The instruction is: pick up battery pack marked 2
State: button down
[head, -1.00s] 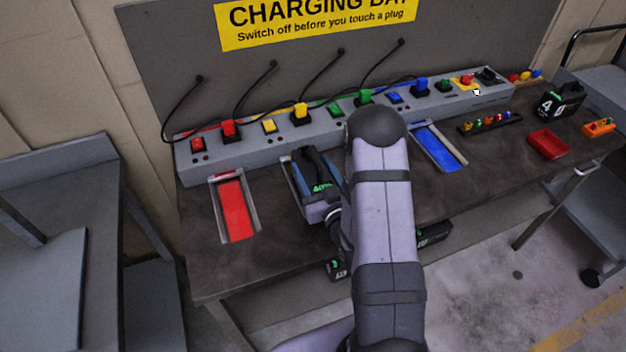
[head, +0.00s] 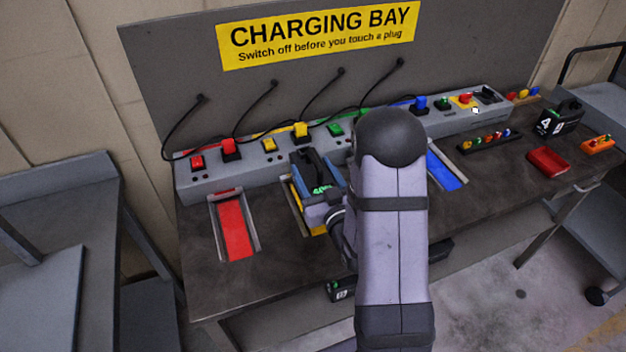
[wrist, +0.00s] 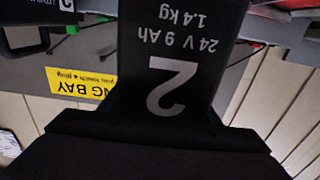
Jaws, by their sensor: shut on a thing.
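The battery pack marked 2 (wrist: 175,75) fills the middle of the wrist view, its white 2 and "24 V 9 Ah" upside down. In the head view the black and blue pack (head: 316,168) is above the yellow bay (head: 293,193), and yellow shows beside and below it. My gripper (head: 322,197) is shut on this pack. My arm hides part of the bench to its right.
The red bay (head: 234,228) and blue bay (head: 446,170) look empty. The charging strip (head: 225,172) with plugs and cables runs behind. A pack marked 4 (head: 560,117) stands at right. Another pack (head: 343,290) shows below the bench's front edge.

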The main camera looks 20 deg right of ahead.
aim_at(318, 166)
jog(key=shift+r, duration=2.25)
